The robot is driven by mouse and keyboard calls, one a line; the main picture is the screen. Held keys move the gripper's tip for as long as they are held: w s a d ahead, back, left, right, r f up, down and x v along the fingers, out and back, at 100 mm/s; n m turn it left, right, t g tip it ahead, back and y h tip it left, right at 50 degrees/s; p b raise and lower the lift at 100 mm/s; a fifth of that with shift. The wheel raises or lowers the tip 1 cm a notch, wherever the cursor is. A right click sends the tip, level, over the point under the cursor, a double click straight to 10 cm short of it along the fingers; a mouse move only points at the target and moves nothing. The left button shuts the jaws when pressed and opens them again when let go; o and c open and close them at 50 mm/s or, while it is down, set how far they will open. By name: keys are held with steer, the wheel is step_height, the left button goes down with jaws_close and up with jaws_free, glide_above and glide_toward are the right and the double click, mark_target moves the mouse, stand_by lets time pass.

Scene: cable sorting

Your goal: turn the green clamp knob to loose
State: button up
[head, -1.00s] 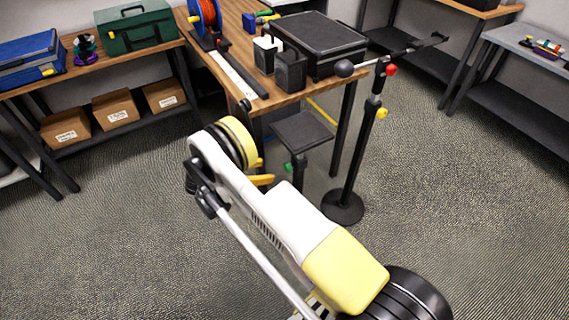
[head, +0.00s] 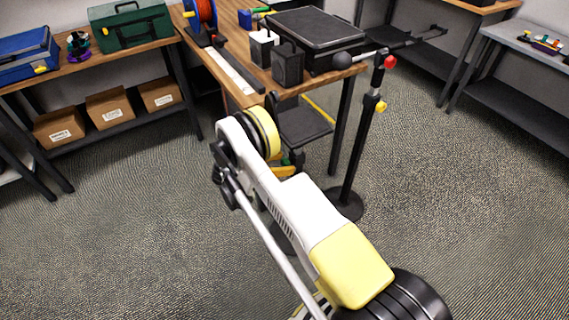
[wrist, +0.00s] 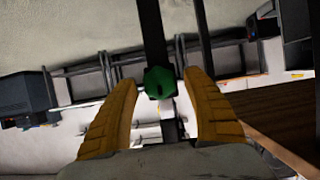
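The green clamp knob (wrist: 160,82) shows in the middle of the wrist view, in front of a dark vertical post (wrist: 152,30). My gripper (wrist: 161,80) is open, with one orange-yellow finger on each side of the knob. Gaps show between the knob and both fingers, and I cannot tell how deep it sits between them. In the head view my gripper (head: 286,171) is low beside the small dark-topped stand (head: 303,127), where my arm mostly hides the knob.
A wooden bench (head: 243,97) with black boxes and a reel stands just behind the small stand. A tall black pole stand (head: 360,150) with red and yellow knobs is close on the right. The carpet on the left is clear.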

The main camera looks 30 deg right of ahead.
steer(key=c, duration=1)
steer(key=shift+n+g, duration=0.3)
steer(key=shift+n, duration=0.2)
steer(key=shift+c, duration=0.3)
steer(key=o, duration=1.2)
steer(key=shift+a, duration=0.15)
steer(key=v, duration=1.1)
steer(key=shift+a+r, duration=0.15)
steer(key=shift+a, duration=0.25)
steer(key=shift+p, duration=0.3)
